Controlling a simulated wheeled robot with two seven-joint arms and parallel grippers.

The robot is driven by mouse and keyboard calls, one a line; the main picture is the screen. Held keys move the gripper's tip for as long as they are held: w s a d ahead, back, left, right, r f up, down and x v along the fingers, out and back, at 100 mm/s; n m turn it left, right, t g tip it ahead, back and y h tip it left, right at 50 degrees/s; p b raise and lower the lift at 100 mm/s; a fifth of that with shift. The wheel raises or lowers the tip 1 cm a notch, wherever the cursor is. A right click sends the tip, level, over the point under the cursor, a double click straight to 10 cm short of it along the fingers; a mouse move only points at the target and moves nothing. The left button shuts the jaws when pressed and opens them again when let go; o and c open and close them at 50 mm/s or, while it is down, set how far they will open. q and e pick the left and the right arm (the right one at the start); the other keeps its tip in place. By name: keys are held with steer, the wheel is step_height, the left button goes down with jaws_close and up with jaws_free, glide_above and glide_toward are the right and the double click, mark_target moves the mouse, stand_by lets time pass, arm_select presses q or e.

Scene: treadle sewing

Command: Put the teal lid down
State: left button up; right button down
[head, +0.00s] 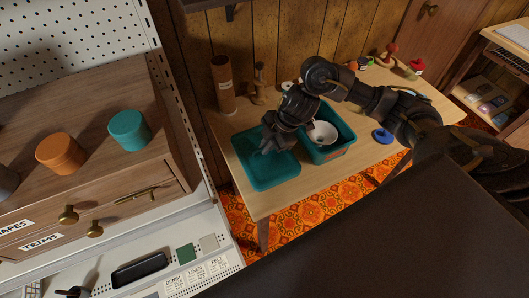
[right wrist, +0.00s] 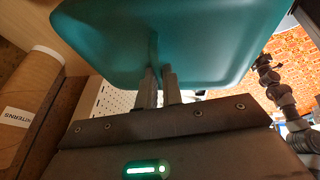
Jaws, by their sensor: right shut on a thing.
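The teal lid (head: 271,176) is at the left end of the wooden table, left of the open teal box (head: 343,149). My right gripper (head: 268,147) is over the lid, shut on its raised grip. In the right wrist view the two fingers (right wrist: 158,82) pinch that ridge and the lid (right wrist: 205,40) fills the upper part. The lid looks roughly level and close to the tabletop; I cannot tell whether it touches. A white round thing (head: 323,132) sits inside the box. A dark arm, apparently my left, shows small in the right wrist view; its gripper (right wrist: 263,62) is unclear.
A brown cardboard tube (head: 223,84) and a wooden spool stand (head: 259,84) stand at the table's back left. A blue round item (head: 382,135) lies right of the box. A drawer cabinet (head: 90,185) with orange and teal canisters stands left. Bare tabletop (head: 310,176) shows in front.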

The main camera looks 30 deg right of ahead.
steer(key=shift+w+a+f, duration=0.15)
steer(key=shift+w+f, duration=0.2)
steer(key=shift+f, duration=0.1)
steer(key=shift+w+f+b, duration=0.15)
steer(key=shift+f+b, duration=0.2)
steer(key=shift+f, duration=1.35)
steer(key=shift+f, duration=0.1)
steer(key=c, duration=1.6)
jaws_free()
steer(key=shift+o, duration=0.2)
steer(key=shift+r, duration=0.45)
steer(key=p+v, duration=0.1)
steer(key=v, duration=1)
steer(key=shift+d+p, duration=0.2)
steer(key=shift+p, duration=0.2)
